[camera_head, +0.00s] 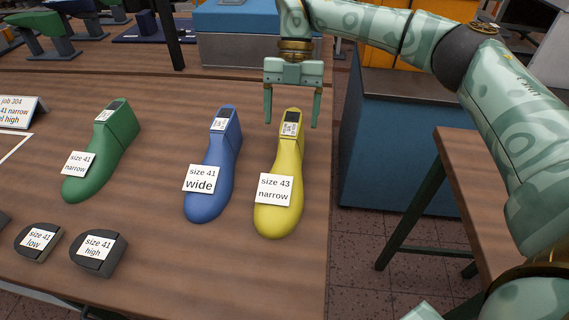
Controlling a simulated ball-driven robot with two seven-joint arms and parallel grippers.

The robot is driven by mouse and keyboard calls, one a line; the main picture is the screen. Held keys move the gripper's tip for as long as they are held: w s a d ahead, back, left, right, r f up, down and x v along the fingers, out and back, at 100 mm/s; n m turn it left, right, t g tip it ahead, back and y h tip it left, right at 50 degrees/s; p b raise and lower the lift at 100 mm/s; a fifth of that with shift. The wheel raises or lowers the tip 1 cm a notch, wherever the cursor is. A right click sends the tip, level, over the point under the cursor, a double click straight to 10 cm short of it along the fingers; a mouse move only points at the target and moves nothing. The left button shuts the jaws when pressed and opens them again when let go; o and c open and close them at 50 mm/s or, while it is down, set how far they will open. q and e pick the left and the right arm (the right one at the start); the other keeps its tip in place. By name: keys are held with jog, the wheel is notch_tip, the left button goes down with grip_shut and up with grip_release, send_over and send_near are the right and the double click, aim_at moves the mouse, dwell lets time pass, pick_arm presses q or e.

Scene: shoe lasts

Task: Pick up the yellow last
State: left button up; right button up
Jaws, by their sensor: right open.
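The yellow last (279,205) lies on the wooden bench near its right edge. It carries a white label reading "size 43 narrow", and its dark-topped heel end points away from me. My right gripper (292,115) is open with its fingers pointing down. In the picture its fingers appear on either side of the yellow last's heel end; I cannot tell how high above it they are. No contact shows, and the jaws look empty. My left gripper is not in view.
A blue last (204,207) labelled "size 41 wide" lies just left of the yellow one. A green last (117,147) is further left. Two dark heel pieces (98,254) (38,241) and a job card (20,111) are at the left. Another table (480,190) stands right, beyond a floor gap.

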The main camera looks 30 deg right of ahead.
aim_at(290, 130)
jog(key=shift+s+a+f, duration=0.15)
jog(key=shift+s+f, duration=0.2)
jog(key=shift+f, duration=0.3)
jog(key=b+x, duration=0.2)
jog(key=x, duration=0.2)
jog(key=shift+s+a+f, duration=0.1)
jog(key=shift+a+f, duration=0.05)
jog(key=shift+f, duration=0.2)
jog(key=shift+r, duration=0.1)
jog(key=shift+c, duration=0.3)
jog(key=c, duration=1.5)
